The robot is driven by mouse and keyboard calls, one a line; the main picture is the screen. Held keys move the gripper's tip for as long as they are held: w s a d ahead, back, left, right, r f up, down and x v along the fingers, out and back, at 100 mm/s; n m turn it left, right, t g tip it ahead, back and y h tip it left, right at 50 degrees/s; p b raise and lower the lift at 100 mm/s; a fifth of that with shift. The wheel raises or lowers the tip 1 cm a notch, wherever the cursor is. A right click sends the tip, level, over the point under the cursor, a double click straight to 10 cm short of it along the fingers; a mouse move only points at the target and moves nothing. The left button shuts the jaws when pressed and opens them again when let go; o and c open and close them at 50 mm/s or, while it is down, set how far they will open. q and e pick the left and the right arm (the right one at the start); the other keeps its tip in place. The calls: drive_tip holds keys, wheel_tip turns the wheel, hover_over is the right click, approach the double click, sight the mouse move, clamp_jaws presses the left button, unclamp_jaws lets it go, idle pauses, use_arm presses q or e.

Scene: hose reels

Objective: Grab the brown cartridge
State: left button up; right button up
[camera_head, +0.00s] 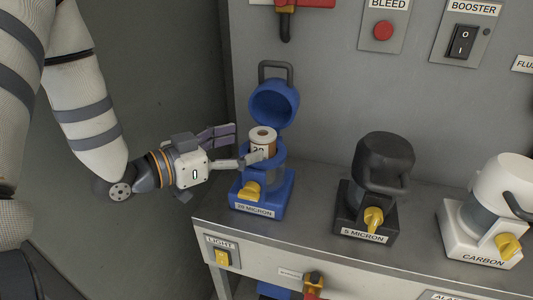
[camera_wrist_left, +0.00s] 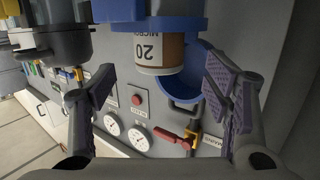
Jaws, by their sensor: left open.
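The brown cartridge (camera_head: 263,137) has a white top and a "20" label. It stands upright in the open blue 20 micron housing (camera_head: 277,200), whose blue lid (camera_head: 273,104) is tipped back. My left gripper (camera_head: 248,143) comes in from the left at cartridge height, with one finger overlapping the cartridge's front in the head view. In the left wrist view the picture is upside down. The cartridge (camera_wrist_left: 160,52) shows there ahead, between the two open fingers (camera_wrist_left: 160,97), with gaps on both sides. No grip on it shows. My right gripper is not in view.
A black 5 micron housing (camera_head: 384,160) and a white carbon housing (camera_head: 500,195), both closed, stand to the right on the grey bench (camera_head: 315,185). Yellow handles stick out in front. The wall behind carries a bleed button (camera_head: 383,31) and booster switch (camera_head: 462,41).

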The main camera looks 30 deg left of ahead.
sight(252, 142)
use_arm(q)
drive_tip(key=x, duration=0.6)
drive_tip(key=shift+d+f+b, duration=0.15)
drive_tip(key=shift+b, duration=0.2)
drive_tip(key=shift+w, duration=0.1)
drive_tip(key=shift+r, duration=0.2)
drive_tip(key=c, duration=1.5)
